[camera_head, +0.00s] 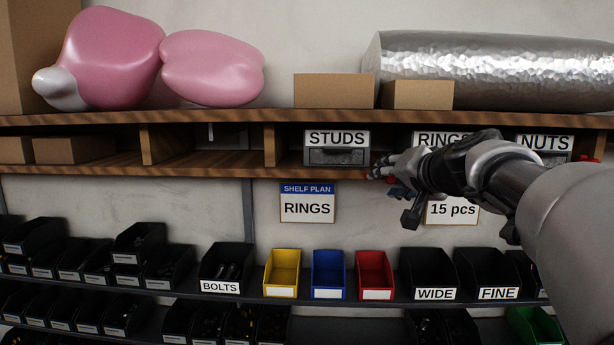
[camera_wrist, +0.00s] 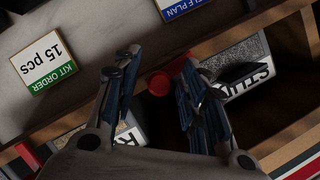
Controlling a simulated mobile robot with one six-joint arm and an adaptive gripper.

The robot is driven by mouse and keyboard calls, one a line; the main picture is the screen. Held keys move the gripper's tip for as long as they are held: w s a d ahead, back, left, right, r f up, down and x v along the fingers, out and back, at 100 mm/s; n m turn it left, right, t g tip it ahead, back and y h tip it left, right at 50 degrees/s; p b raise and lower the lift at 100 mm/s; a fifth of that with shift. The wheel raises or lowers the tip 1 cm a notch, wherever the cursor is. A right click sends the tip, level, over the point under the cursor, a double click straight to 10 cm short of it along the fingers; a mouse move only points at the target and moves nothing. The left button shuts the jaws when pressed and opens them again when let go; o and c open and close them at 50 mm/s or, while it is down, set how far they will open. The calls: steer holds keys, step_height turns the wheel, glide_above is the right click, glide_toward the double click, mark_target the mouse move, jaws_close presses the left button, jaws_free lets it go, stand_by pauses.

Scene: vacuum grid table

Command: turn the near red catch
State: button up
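A red catch (camera_head: 376,172) shows at the shelf's front edge, between the STUDS drawer (camera_head: 337,155) and the RINGS drawer (camera_head: 440,137). My gripper (camera_head: 390,170) is at this catch and hides part of it. In the wrist view, my gripper (camera_wrist: 159,62) is open, with one finger on each side of the red catch (camera_wrist: 160,83). A gap shows between the catch and the left finger. Red also shows beside the right fingertip; I cannot tell whether that finger touches it. Another red piece (camera_head: 588,158) is right of the NUTS drawer (camera_head: 545,141).
The wooden shelf (camera_head: 200,168) runs across the back, with cardboard boxes (camera_head: 335,89) above. Signs hang below it, one reading SHELF PLAN RINGS (camera_head: 307,203) and one 15 pcs (camera_head: 452,210). Yellow (camera_head: 282,272), blue (camera_head: 328,273) and red bins (camera_head: 374,273) stand lower.

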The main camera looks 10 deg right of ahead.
steer(key=shift+s, duration=0.1)
steer(key=shift+c, duration=0.5)
steer(key=c, duration=0.8)
steer(key=shift+f, duration=0.2)
jaws_close()
